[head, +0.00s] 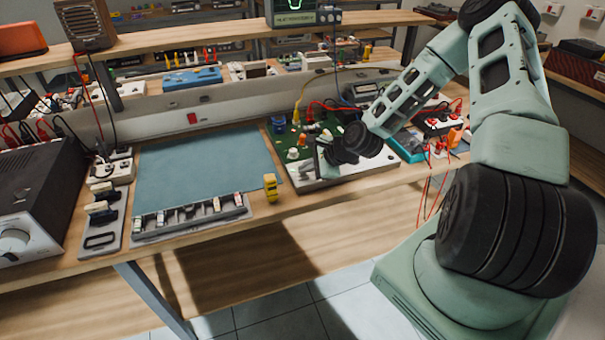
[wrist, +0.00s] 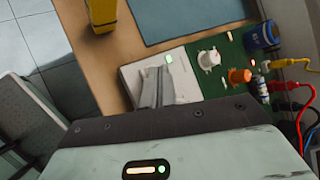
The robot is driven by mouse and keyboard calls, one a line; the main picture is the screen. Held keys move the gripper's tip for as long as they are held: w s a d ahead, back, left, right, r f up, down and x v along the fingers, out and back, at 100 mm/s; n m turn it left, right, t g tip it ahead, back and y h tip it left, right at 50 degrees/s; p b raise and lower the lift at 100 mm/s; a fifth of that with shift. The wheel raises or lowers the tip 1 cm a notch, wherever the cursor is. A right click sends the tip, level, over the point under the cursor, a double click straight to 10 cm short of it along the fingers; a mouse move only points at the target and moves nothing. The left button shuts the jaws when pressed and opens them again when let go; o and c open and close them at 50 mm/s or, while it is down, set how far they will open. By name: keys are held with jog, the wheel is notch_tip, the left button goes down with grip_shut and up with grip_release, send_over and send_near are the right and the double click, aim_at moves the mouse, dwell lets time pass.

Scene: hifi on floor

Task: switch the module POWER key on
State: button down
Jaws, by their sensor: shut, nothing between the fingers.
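The module is a green board (head: 284,132) with a pale metal front plate (head: 306,184) on the bench, right of the blue mat. In the wrist view its pale plate (wrist: 187,84) bears a small lit green light (wrist: 168,59), and the green part carries a white knob (wrist: 209,60) and an orange knob (wrist: 239,76). My gripper (head: 322,160) is over the plate near its front edge. In the wrist view its shut, empty fingers (wrist: 156,85) overlap the plate; I cannot tell whether they touch it. I cannot make out the POWER key; fingers may cover it.
A yellow object (head: 270,187) stands left of the module near the bench's front edge. Yellow and red cables (wrist: 290,86) rise beside a blue cylinder (wrist: 262,36) behind the knobs. The blue mat (head: 205,165) is clear. A tool rack (head: 190,217) lies before it.

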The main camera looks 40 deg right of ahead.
aim_at(305, 177)
jog(key=shift+r, duration=0.15)
notch_tip(305, 177, up, 6)
jog(key=p, duration=0.5)
dwell(0.3)
dwell(0.3)
jog(key=shift+a, duration=0.2)
jog(key=s+a+r+n+g+h+b, duration=0.1)
jog(key=s+a+r+n+g, duration=0.3)
jog(key=a+n, duration=0.5)
jog(key=s+a+r+n+g, duration=0.3)
jog(key=s+a+r+n, duration=0.2)
jog(key=s+a+n, duration=0.4)
jog(key=s+a+r+n, duration=0.2)
jog(key=s+r+n, duration=0.1)
jog(key=s+n, duration=0.1)
jog(key=s+a+r+n+h+b, duration=0.1)
jog(key=s+a+r+n, duration=0.2)
jog(key=s, duration=0.4)
jog(key=s+a+r+n+g+h, duration=0.1)
jog(key=s+a+r+n, duration=0.2)
jog(key=s+n, duration=0.1)
jog(key=shift+s+a+r+n, duration=0.25)
jog(key=shift+s+n, duration=0.05)
jog(key=shift+s, duration=0.55)
